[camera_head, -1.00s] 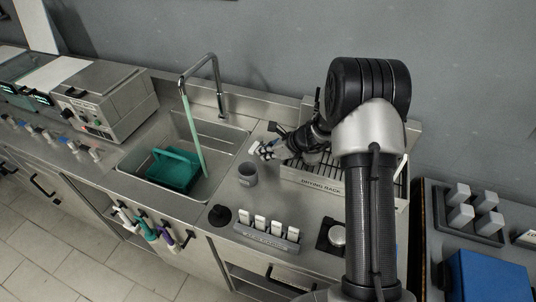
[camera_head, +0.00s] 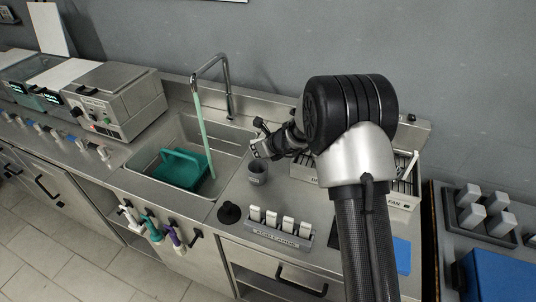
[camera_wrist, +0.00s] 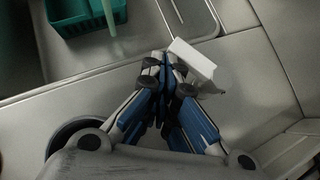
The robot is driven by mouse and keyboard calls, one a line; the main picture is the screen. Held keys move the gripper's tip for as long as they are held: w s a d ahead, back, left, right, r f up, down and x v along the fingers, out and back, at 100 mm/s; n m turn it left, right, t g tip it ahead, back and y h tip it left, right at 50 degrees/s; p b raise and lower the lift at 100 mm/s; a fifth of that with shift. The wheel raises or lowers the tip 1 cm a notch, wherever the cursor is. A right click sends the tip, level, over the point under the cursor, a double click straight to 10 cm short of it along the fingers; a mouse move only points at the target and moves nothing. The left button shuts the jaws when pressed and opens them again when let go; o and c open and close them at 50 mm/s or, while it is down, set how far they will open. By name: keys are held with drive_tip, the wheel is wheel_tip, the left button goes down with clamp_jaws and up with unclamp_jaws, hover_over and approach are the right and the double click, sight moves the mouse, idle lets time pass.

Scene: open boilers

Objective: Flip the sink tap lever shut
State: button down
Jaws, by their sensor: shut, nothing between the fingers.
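The chrome sink tap (camera_head: 228,90) arches over the sink (camera_head: 160,135), and a pale green stream (camera_head: 203,130) runs from its spout into the basin. The stream also shows in the wrist view (camera_wrist: 108,15). My gripper (camera_head: 256,150) is to the right of the basin, just above the grey cup. In the wrist view my gripper (camera_wrist: 165,62) has its blue-and-silver fingers together and empty. A white block-like piece (camera_wrist: 193,58) is right at the fingertips; I cannot tell whether it is the tap lever or whether the fingers touch it.
A green tub (camera_head: 180,170) sits in the basin under the stream. A grey cup (camera_head: 257,173) stands below my gripper. The drying rack (camera_head: 400,200) is partly hidden by my arm. A holder with white pieces (camera_head: 278,232) and a black round piece (camera_head: 229,212) are at the front.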

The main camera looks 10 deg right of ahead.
drive_tip(key=shift+w+a+p, duration=0.15)
drive_tip(key=shift+w+a, duration=0.3)
drive_tip(key=shift+w, duration=0.25)
drive_tip(key=shift+w+a+p, duration=0.15)
drive_tip(key=shift+w+a, duration=0.25)
drive_tip(key=shift+w, duration=0.4)
idle(1.0)
